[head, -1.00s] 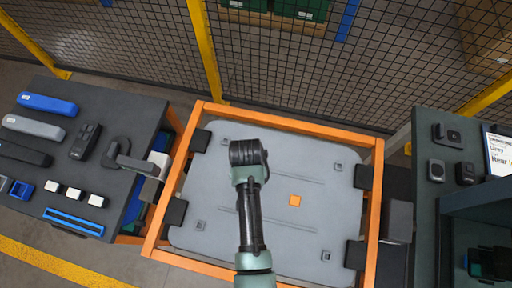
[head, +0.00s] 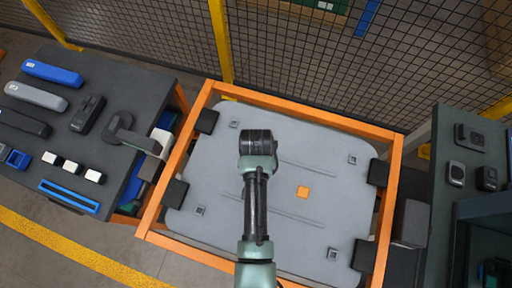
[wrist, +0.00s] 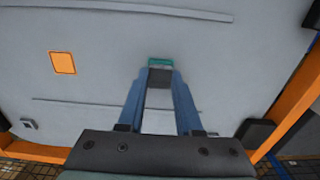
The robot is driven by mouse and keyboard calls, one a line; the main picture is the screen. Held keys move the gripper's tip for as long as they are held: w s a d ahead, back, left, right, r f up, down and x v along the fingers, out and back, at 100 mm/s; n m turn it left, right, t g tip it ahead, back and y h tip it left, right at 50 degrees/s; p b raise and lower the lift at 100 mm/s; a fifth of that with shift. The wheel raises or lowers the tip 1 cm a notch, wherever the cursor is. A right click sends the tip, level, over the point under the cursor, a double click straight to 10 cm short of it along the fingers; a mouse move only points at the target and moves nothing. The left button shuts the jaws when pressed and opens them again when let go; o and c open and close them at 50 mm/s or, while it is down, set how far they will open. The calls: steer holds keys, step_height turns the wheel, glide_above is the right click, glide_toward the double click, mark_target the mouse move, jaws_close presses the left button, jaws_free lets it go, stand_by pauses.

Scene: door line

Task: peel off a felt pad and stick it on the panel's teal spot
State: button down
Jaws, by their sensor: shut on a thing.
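The grey panel (head: 330,165) lies in an orange frame. My arm reaches over its upper left part in the head view and hides my gripper there. In the wrist view my gripper (wrist: 159,80) has its two blue fingers shut on a small dark felt pad (wrist: 160,78). The teal spot (wrist: 160,62) shows as a strip just beyond the pad, which covers part of it from this side. I cannot tell whether the pad touches the panel. An orange square (head: 302,192) is also on the panel and shows in the wrist view (wrist: 62,62).
Dark clamps (head: 206,121) sit along the orange frame (head: 392,190). A left bench (head: 120,80) carries a blue bar, a grey bar, small white blocks and a blue tray. A right bench (head: 450,200) holds dark devices. A mesh fence (head: 310,70) stands behind.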

steer(key=shift+f, duration=0.65)
stand_by(1.4)
stand_by(0.4)
steer(key=c, duration=0.5)
jaws_free()
step_height(320, 180, up, 13)
steer(key=b, duration=0.1)
steer(key=shift+b, duration=0.35)
